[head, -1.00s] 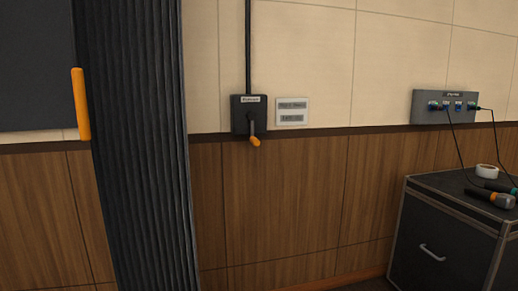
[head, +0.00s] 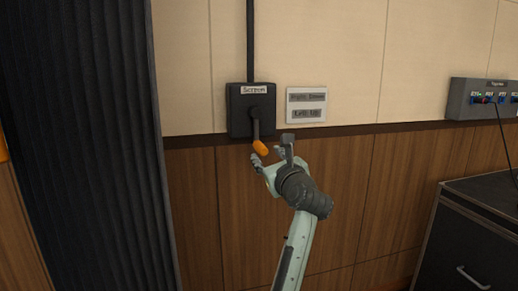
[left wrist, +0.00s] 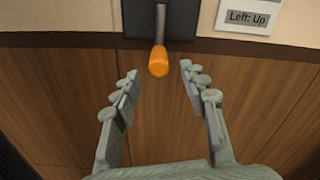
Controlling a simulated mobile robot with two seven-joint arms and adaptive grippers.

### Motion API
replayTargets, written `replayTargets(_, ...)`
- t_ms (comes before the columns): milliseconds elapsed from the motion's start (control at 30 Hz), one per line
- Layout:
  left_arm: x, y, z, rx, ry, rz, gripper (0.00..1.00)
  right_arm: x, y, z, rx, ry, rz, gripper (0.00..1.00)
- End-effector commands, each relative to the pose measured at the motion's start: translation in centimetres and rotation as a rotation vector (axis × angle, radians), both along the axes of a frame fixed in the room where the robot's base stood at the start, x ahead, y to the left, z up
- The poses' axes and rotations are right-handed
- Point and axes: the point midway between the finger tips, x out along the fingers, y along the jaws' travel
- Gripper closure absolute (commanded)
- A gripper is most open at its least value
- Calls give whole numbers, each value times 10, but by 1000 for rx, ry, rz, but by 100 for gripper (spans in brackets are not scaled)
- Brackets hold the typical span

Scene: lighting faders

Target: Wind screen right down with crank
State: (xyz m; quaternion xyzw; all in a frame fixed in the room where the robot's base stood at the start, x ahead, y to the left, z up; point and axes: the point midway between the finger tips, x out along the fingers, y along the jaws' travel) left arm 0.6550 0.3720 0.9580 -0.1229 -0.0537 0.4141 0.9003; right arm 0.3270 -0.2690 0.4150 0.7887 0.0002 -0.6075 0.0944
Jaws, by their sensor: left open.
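The dark crank box (head: 251,97) labelled "Screen" is fixed to the wall. Its crank arm (head: 256,128) hangs down and ends in an orange handle (head: 260,147). My left gripper (head: 271,148) is open just below and beside the handle. In the left wrist view, the handle (left wrist: 158,61) is centred ahead of the fingertips of my open gripper (left wrist: 158,72), with clear space on both sides. No contact shows. The screen itself is not clearly in view. My right gripper is not in view.
A sign (head: 306,105) beside the box reads "Right: Down" and "Left: Up". A black pleated curtain (head: 95,150) hangs at left. A dark cabinet (head: 470,235) stands at lower right below a grey socket panel (head: 482,98). The wood-panelled wall around the crank is clear.

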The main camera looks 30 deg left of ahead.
Motion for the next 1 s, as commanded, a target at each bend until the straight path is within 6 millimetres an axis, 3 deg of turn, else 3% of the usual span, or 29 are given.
replayTargets(400,38,48,1,8,3,3,57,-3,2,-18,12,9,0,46)
replayTargets(767,43,53,0,6,2,3,57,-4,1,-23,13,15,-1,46)
replayTargets(1000,43,52,0,7,3,2,85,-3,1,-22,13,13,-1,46)
